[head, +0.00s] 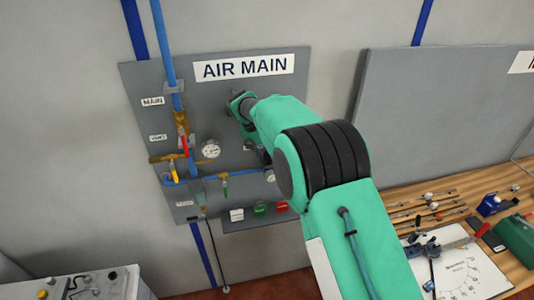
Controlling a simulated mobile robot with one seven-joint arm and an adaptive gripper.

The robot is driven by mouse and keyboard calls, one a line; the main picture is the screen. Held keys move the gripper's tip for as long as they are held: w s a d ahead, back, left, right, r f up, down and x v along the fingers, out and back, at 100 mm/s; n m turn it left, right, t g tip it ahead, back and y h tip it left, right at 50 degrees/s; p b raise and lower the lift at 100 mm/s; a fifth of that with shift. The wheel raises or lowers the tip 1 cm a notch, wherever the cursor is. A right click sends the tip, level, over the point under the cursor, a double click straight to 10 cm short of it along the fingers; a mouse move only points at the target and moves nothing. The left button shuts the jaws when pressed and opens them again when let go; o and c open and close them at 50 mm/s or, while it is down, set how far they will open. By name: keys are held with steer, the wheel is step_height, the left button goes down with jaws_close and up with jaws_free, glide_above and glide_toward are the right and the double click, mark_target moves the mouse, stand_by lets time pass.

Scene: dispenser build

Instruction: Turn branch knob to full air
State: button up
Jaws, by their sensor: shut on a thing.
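A grey panel (218,108) on the wall carries the sign AIR MAIN (243,68). My arm reaches in from the lower right, across the panel's right half. Only a small part of my gripper (248,130) shows, dark against the panel at the arm's far end. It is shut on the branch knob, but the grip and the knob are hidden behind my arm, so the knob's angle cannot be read. A dark fitting (264,156) shows below it on the branch line. A small gauge (271,177) beside my forearm is partly covered.
Left of my gripper are a round gauge (210,150), a red-handled valve (183,138) and a yellow-handled valve (173,172). A green-handled valve (224,186) hangs below, above a box with buttons (259,209). A cluttered wooden bench (390,203) stands at right.

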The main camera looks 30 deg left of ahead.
steer(key=shift+w+d+r, duration=0.1)
steer(key=shift+r, duration=0.05)
steer(key=o, duration=1.1)
steer(key=shift+d, duration=0.1)
steer(key=shift+c, duration=0.2)
steer(key=v, duration=1.2)
